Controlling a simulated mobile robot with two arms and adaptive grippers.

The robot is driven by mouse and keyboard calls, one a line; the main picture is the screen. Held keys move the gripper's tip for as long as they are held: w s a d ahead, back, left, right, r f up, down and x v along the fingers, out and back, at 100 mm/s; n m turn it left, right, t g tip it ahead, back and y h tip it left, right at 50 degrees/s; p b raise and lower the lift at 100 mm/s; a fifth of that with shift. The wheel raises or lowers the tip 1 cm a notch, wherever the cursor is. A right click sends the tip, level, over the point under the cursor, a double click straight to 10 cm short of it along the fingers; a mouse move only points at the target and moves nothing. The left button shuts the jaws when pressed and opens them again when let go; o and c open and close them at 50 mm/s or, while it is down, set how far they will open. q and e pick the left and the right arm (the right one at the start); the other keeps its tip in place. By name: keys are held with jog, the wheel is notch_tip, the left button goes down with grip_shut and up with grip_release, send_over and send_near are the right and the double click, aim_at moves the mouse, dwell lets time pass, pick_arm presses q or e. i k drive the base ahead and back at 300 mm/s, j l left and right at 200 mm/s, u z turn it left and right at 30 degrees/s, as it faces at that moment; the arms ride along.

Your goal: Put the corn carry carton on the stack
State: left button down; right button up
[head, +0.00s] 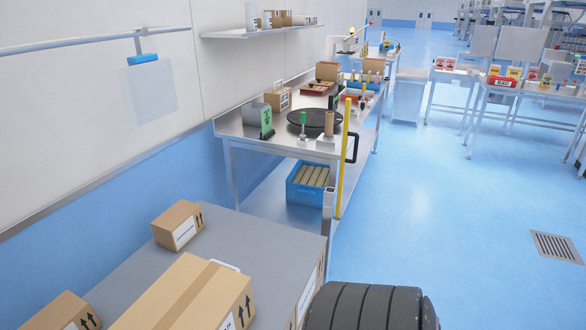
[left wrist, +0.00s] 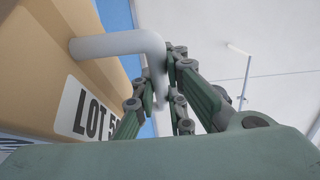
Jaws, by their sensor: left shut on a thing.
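In the left wrist view, a brown carton (left wrist: 45,50) with a white label reading "LOT 5…" fills the left side. A white bent handle (left wrist: 110,45) sticks out from it. My left gripper (left wrist: 166,98) is shut on this handle, its green and dark fingers around the downturned part. No word for corn is legible. In the head view, a large taped carton (head: 175,295) with a white handle (head: 225,265) shows at the bottom left; I cannot tell whether it is the held one. My left gripper does not show there, and my right gripper is in neither view.
A grey top (head: 270,240) carries a small carton (head: 178,224); another carton (head: 62,312) shows at the bottom left corner. Beyond stands a metal workbench (head: 290,150) with a dark turntable (head: 316,122) and a blue crate (head: 305,193) below. The blue floor (head: 440,220) on the right is clear.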

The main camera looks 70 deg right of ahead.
aim_at(280, 249)
jog(key=k+l, duration=0.1)
jog(key=l, duration=0.8)
jog(key=k+l, duration=0.1)
jog(key=l, duration=0.8)
jog(key=k+l, duration=0.1)
jog(key=l, duration=1.7)
jog(key=k+l, duration=0.15)
jog(key=l, duration=0.75)
jog(key=k+z, duration=0.05)
